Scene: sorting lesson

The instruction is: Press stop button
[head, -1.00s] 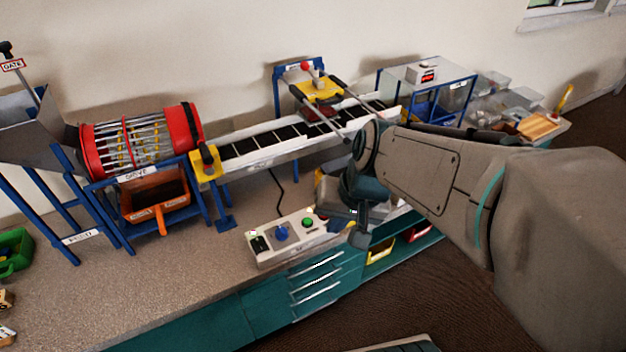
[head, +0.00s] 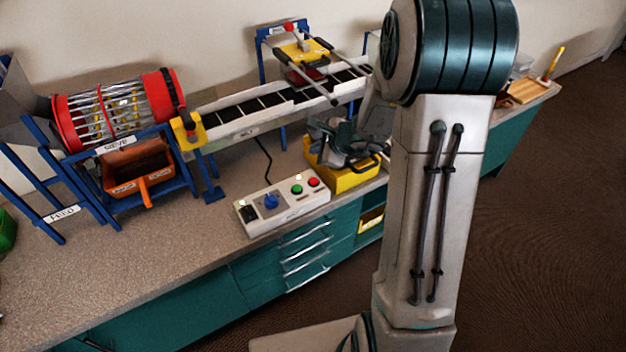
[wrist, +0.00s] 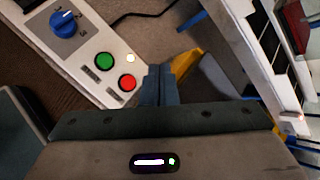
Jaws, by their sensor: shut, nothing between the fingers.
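The control box (head: 250,226) is a pale panel on the bench top with a blue knob (head: 270,201), a green button (head: 296,189) and a red button (head: 314,182) in a row. The red button, likely the stop button, shows uncovered in the wrist view (wrist: 127,82), beside the green button (wrist: 104,61). My gripper (wrist: 158,70) is shut and empty. Its fingertips appear just right of the red button in the wrist view; their height above the box is unclear.
A yellow bin (head: 352,181) stands right of the control box, partly behind my gripper. A conveyor (head: 240,127) and a red-ended drum (head: 160,93) stand behind and left. A black cable runs back from the box.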

